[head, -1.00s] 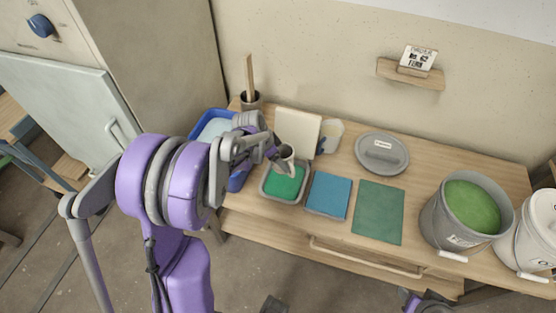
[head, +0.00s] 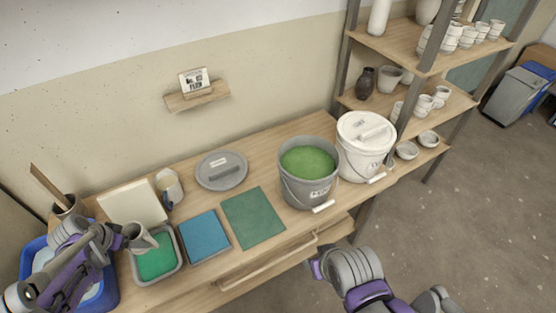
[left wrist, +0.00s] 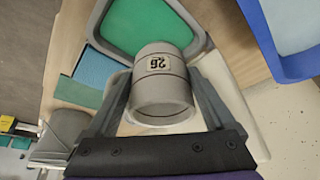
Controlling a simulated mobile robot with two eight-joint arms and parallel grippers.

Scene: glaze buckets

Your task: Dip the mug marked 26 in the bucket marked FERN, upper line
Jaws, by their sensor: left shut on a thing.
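The mug marked 26 (left wrist: 158,85) is pale grey, with thin dark lines around it, and its number is upside down in the left wrist view. My left gripper (left wrist: 165,100) is shut on it, one finger on each side. In the head view the mug (head: 140,238) is tilted, held over the back edge of a tray with a green pad. The grey bucket (head: 300,190) holds green glaze and has a white label on its front, too small to read surely. It stands well to the right of the mug. My right gripper is not in view; only parts of my right arm show.
The tray with the green pad (head: 175,268), a blue pad (head: 207,235) and a green mat (head: 252,217) lie between mug and bucket. A grey lid (head: 221,170) lies behind. A white lidded bucket (head: 365,145) stands right of the grey one, before shelves of pottery.

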